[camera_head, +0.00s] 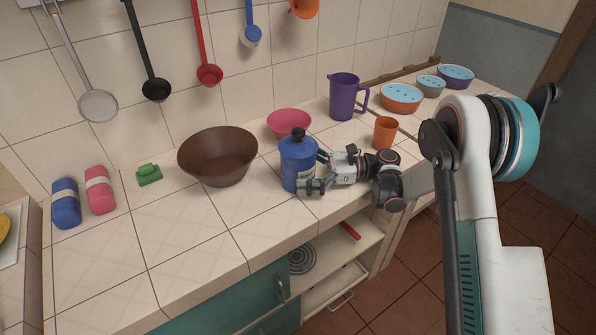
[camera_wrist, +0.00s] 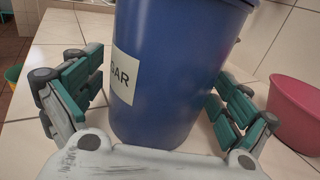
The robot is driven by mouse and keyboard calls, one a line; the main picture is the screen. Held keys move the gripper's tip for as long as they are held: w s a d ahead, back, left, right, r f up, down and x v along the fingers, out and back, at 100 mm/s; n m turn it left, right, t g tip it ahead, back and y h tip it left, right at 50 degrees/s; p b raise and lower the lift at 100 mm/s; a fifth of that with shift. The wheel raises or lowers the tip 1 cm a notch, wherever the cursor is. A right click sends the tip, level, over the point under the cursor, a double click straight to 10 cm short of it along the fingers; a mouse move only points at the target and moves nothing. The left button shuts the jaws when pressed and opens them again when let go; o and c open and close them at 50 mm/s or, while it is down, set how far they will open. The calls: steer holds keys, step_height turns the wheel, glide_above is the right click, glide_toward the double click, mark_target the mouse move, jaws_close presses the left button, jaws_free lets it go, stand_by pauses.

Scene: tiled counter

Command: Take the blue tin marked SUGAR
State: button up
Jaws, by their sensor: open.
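The blue tin (camera_head: 297,163) with a dark knobbed lid stands upright on the tiled counter in the head view. In the wrist view the blue tin (camera_wrist: 177,70) fills the middle, and its white label shows the letters "GAR". My gripper (camera_head: 315,171) is at the tin's right side in the head view. In the wrist view my gripper (camera_wrist: 155,95) is open, with one finger on each side of the tin. A gap shows at the left finger; I cannot tell whether the right finger touches. The tin's top is cut off in the wrist view.
A brown bowl (camera_head: 217,156) stands left of the tin, and a pink bowl (camera_head: 288,122) stands close behind it. An orange cup (camera_head: 385,133) and a purple jug (camera_head: 343,97) stand to the right. The counter front left of the tin is clear. Utensils hang on the wall.

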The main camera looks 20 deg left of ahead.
steer(key=c, duration=1.6)
steer(key=shift+o, duration=0.2)
steer(key=shift+r, duration=0.15)
